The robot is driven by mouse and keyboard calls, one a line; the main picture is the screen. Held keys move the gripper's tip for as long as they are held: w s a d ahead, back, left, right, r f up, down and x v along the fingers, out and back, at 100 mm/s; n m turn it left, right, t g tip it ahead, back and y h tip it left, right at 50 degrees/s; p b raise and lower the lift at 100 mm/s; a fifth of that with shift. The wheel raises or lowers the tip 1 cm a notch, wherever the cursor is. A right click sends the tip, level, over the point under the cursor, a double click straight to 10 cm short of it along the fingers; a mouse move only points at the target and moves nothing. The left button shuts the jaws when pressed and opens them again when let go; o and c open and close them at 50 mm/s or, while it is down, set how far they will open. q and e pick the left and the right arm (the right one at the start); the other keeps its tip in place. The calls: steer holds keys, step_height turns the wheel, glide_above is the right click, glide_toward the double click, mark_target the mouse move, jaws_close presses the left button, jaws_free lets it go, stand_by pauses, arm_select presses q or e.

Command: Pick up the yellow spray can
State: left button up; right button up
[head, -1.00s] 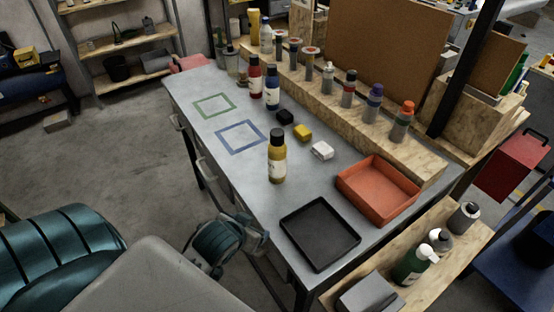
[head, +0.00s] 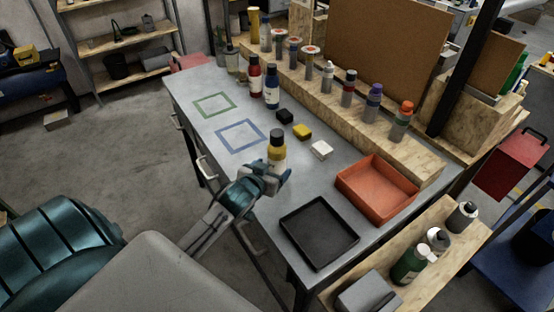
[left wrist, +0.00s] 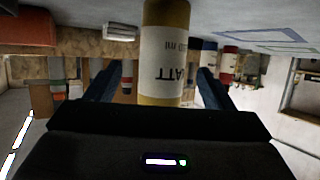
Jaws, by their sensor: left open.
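The yellow spray can (head: 277,147), with a black cap and a white label, stands upright on the grey workbench. In the left wrist view the can (left wrist: 165,50) appears upside down, and its yellow body and label lie between the two fingers. My left gripper (head: 272,172) is open at the can's lower part, with a finger to each side. It also shows in the left wrist view (left wrist: 163,88). The gripper hides the can's base in the head view, and I cannot tell whether the fingers touch it. My right gripper is not in view.
A black tray (head: 291,222) and an orange bin (head: 346,192) are near the front. Small black, yellow and white blocks (head: 321,150) lie behind the can. Red and blue bottles (head: 272,90) stand farther back. A wooden ledge (head: 350,120) with several bottles runs along the right side.

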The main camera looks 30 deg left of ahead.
mark_target(273, 166)
arm_select(q)
steer(key=p+x, duration=0.1)
steer(key=x, duration=0.3)
steer(key=shift+a+p, duration=0.1)
steer(key=shift+p, duration=0.3)
steer(key=shift+w+f, duration=0.2)
steer(key=shift+w, duration=0.1)
steer(key=shift+c, duration=0.3)
steer(key=c, duration=1.1)
